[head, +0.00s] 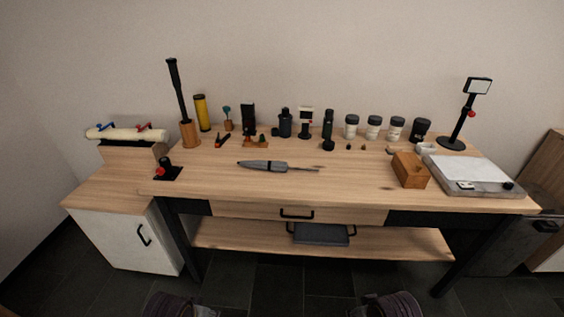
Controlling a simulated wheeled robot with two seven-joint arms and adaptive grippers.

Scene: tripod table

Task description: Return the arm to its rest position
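Neither of my grippers is in view. Two dark rounded parts, cut off by the bottom edge of the head view, look like parts of my own arms; no fingers show on them. The wooden workbench (350,185) stands ahead of me. A grey elongated object with a thin rod (265,166) lies on its middle, apart from the other items. What either gripper holds, if anything, cannot be seen.
Several small items stand along the bench's back, with a tall black object in a wooden holder (189,134) at left. A wooden block (410,170), a pale slab (470,172) and a black stand (457,132) are at right. The front middle is clear.

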